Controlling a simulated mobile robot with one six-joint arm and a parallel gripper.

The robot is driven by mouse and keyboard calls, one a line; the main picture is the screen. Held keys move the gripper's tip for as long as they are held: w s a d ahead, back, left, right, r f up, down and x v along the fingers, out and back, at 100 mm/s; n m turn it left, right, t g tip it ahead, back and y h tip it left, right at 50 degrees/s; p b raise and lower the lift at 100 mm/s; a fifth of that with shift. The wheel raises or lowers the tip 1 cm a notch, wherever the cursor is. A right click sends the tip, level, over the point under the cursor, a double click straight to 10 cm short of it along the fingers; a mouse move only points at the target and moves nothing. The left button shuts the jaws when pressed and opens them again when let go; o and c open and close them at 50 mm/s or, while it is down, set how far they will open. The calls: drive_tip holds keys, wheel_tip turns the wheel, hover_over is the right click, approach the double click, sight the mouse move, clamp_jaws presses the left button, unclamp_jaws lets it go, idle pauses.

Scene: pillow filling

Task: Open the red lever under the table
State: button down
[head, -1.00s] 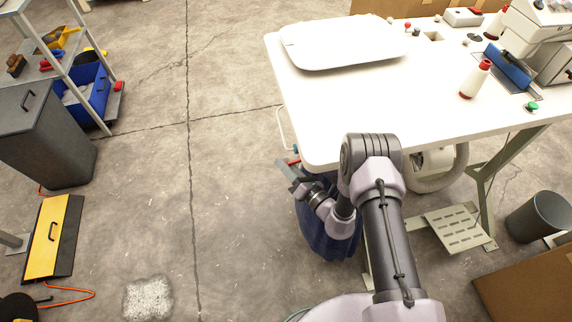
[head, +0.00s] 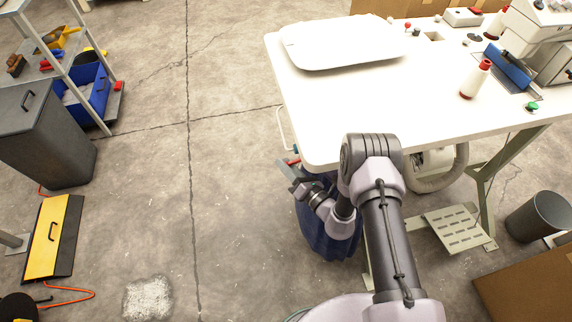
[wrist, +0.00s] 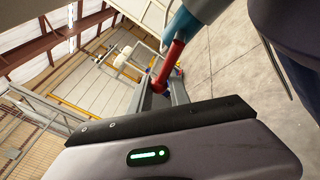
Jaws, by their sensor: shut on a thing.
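The red lever (wrist: 168,68) shows in the wrist view, hanging from a blue pipe or valve (wrist: 182,30), with its lower end between the grey fingers of my gripper (wrist: 164,88). My gripper is shut on it. In the head view, a small red part of the lever (head: 294,161) shows beside the left front corner of the white table (head: 330,140), next to my gripper (head: 285,169). The rest of the lever is hidden there by the table edge and my arm.
A dark blue cloth or bag (head: 322,235) hangs under the table corner, close behind my wrist. A thin white rail (head: 283,130) sticks out from the table's left side. The concrete floor to the left is open up to a grey bin (head: 45,135).

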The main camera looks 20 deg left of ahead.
drive_tip(key=shift+w+r, duration=0.1)
drive_tip(key=shift+r, duration=0.05)
drive_tip(key=shift+a+r+m+b, duration=0.1)
drive_tip(key=shift+r+m+b, duration=0.05)
drive_tip(key=shift+m+b, duration=0.45)
drive_tip(key=shift+r+m+t+y, duration=0.4)
drive_tip(key=shift+r+m+t, duration=0.3)
drive_tip(key=shift+m, duration=0.3)
drive_tip(key=c, duration=1.3)
unclamp_jaws()
drive_tip(key=shift+o, duration=0.2)
drive_tip(key=p+v, duration=0.4)
drive_tip(key=v, duration=1.3)
drive_tip(key=shift+d, duration=0.3)
